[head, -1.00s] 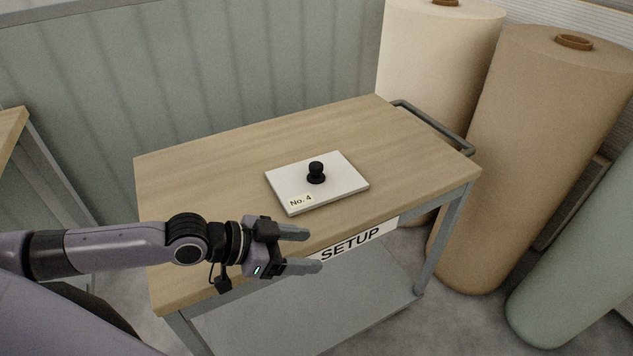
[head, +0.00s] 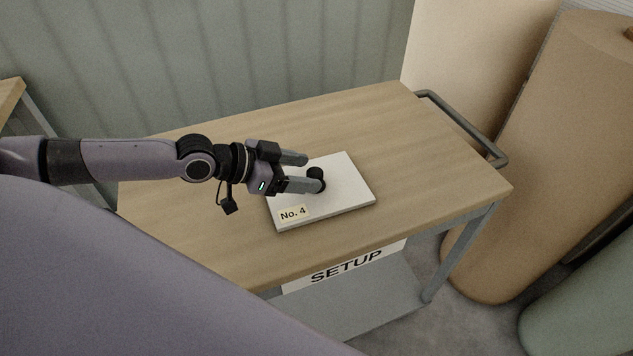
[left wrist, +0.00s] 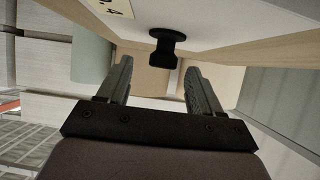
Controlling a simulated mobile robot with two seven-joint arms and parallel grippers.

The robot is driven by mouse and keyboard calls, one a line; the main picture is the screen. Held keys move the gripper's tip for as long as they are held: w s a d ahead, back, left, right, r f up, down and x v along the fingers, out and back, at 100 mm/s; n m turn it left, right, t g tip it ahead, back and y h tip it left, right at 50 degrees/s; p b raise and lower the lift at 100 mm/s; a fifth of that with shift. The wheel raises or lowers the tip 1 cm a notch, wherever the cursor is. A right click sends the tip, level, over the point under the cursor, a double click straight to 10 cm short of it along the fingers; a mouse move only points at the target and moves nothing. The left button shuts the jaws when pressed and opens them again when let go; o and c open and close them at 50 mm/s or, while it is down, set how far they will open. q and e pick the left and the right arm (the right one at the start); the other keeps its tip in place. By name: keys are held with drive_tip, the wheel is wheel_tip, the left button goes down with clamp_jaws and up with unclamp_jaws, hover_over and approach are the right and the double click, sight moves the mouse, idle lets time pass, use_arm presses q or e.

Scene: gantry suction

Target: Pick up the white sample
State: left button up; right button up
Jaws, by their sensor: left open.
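The white sample (head: 347,186) is a flat white plate lying on the wooden cart top, with a "No. 4" label at its near left corner. A black knob (head: 316,173) stands on it, partly hidden by a fingertip in the head view. In the left wrist view the knob (left wrist: 166,48) shows ahead of the fingers, between their lines, and part of the sample (left wrist: 205,22) shows at the top. My left gripper (head: 308,172) is open and empty, its fingertips at the knob's left side. I cannot tell whether they touch it. My right gripper is not in view.
The cart top (head: 420,150) is clear around the sample. A grey handle rail (head: 465,128) is at its right end, and a "SETUP" sign (head: 345,265) is on its front. Large rolls (head: 540,150) stand to the right. A ribbed wall (head: 250,60) is behind.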

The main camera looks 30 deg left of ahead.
sight(314, 172)
use_arm(q)
drive_tip(key=shift+p+x, duration=0.4)
drive_tip(key=shift+x, duration=2.25)
drive_tip(key=shift+w+a, duration=0.1)
drive_tip(key=shift+w, duration=0.05)
drive_tip(key=shift+r, duration=0.1)
clamp_jaws()
